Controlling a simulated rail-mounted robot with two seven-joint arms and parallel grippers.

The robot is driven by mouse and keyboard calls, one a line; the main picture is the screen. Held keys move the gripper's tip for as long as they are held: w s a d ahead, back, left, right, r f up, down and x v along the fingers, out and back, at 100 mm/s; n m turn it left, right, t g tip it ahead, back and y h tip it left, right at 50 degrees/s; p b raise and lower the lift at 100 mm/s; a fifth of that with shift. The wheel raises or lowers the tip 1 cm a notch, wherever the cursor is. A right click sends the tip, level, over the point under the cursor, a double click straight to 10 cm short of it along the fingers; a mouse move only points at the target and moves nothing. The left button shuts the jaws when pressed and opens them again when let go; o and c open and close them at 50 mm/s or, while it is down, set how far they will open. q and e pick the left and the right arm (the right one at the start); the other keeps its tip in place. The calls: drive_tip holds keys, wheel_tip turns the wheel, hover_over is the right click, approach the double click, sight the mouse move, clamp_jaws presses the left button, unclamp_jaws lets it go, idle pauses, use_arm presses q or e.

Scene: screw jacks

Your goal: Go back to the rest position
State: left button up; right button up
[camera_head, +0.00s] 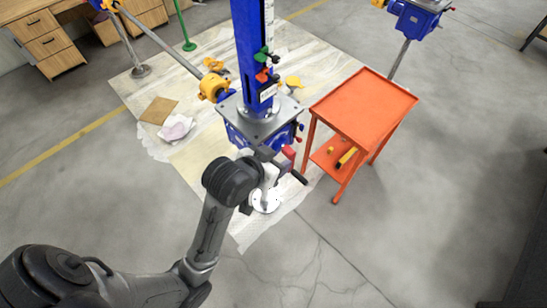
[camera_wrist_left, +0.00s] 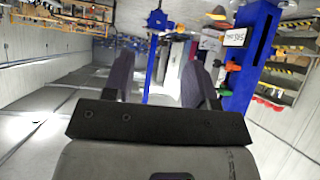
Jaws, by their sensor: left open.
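The blue screw jack column (camera_head: 254,50) rises from a blue gearbox with a grey top plate (camera_head: 262,121) near the middle of the head view. My left arm reaches up from the lower left, and my left gripper (camera_head: 268,172) is close in front of the gearbox, partly hidden by my wrist. In the left wrist view my left gripper (camera_wrist_left: 160,78) has its two fingers apart with nothing held between them. The blue column (camera_wrist_left: 250,55) stands right of the fingers there. Whether the gripper touches the jack is unclear. My right gripper is in neither view.
An orange cart (camera_head: 362,105) stands right of the jack, with yellow items on its lower shelf. A worn, pale floor sheet (camera_head: 190,95) lies under the jack, with a brown board (camera_head: 159,110) and crumpled cloth (camera_head: 176,128). Grey floor is clear at the lower right.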

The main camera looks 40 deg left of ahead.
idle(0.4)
use_arm(q)
drive_tip(key=s+f+m+g+p, duration=0.1)
drive_tip(key=s+f+g+p, duration=0.2)
drive_tip(key=s, duration=0.8)
drive_tip(key=s+f+g+p, duration=0.4)
drive_tip(key=s+p, duration=0.4)
drive_tip(key=s, duration=0.2)
drive_tip(key=shift+s+f+m, duration=0.4)
drive_tip(key=shift+d, duration=0.1)
drive_tip(key=shift+c, duration=0.4)
